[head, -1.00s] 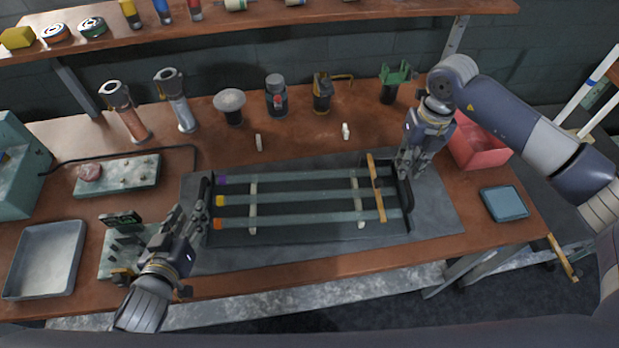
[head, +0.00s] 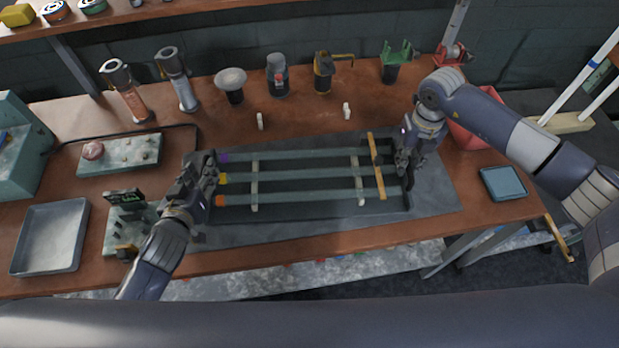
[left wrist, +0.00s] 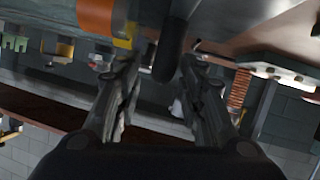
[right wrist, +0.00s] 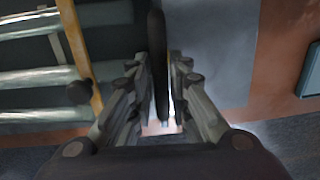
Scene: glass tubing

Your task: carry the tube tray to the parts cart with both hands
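The tube tray (head: 300,214) is a dark frame on the grey mat, holding three glass tubes with purple, yellow and orange ends at left. A yellow-brown bar (head: 376,165) crosses the tubes near the right end. My left gripper (head: 210,172) is at the tray's left handle; in the left wrist view its fingers are apart, with the dark handle (left wrist: 170,50) between their tips. My right gripper (head: 405,165) is at the right handle; in the right wrist view the dark handle (right wrist: 157,60) stands between its fingers, with narrow gaps visible. The parts cart is not clearly identifiable.
The tray's mat (head: 440,200) lies on a brown workbench (head: 300,262). A grey bin (head: 48,238) and green fixtures (head: 120,155) are at left. A red bin (head: 470,136) and blue tray (head: 503,183) are at right. Cups and tools line the back under a shelf.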

